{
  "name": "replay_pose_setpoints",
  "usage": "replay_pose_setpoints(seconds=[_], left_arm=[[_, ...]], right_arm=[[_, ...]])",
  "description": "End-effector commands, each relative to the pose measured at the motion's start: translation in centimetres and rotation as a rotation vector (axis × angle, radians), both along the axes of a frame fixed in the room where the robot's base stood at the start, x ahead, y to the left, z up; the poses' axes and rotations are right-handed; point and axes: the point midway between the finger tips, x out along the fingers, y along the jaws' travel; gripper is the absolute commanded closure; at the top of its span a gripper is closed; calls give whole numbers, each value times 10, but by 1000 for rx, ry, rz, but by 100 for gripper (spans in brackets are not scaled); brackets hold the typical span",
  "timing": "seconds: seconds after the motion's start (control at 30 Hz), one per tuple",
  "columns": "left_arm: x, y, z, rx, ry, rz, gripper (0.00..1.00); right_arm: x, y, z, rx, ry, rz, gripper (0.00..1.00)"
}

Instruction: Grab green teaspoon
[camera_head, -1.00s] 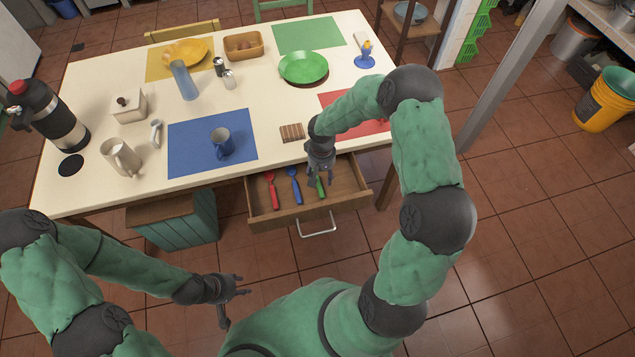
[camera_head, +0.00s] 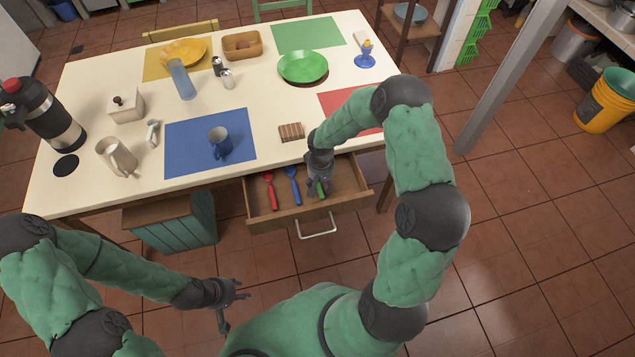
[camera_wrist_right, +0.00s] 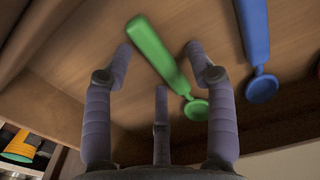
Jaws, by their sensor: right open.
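The green teaspoon (camera_wrist_right: 155,55) lies on the bottom of the open drawer (camera_head: 335,202). In the head view only part of the green teaspoon (camera_head: 321,190) shows beside my right gripper (camera_head: 319,186). My right gripper is open over it. In the right wrist view the teaspoon lies at a slant between the spread fingers of my right gripper (camera_wrist_right: 160,70), with its round end near the right-hand finger. I cannot tell whether a finger touches it. My left gripper (camera_head: 236,298) is away from the drawer, low in front of the table, with its fingers apart and empty.
A blue spoon (camera_head: 292,180) lies left of the green one, and a red spoon (camera_head: 269,190) lies further left in the same drawer. The drawer walls and the table (camera_head: 95,188) edge are close around my right gripper. A blue mat with a mug (camera_head: 219,146) is on the table above.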

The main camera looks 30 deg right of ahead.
Motion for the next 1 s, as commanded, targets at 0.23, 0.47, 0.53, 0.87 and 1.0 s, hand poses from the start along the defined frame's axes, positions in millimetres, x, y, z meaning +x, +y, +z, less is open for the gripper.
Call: replay_pose_setpoints(seconds=[0.23,0.47,0.53,0.87,1.0], left_arm=[[0,0,-4,0,0,0,60],[0,0,-7,0,0,0,60],[0,0,-6,0,0,0,60],[0,0,-6,0,0,0,60],[0,0,-6,0,0,0,60]], right_arm=[[0,0,-3,0,0,0,43],[0,0,-4,0,0,0,43],[0,0,-4,0,0,0,54],[-1,1,-5,1,2,0,100],[-1,1,-5,2,3,1,100]])
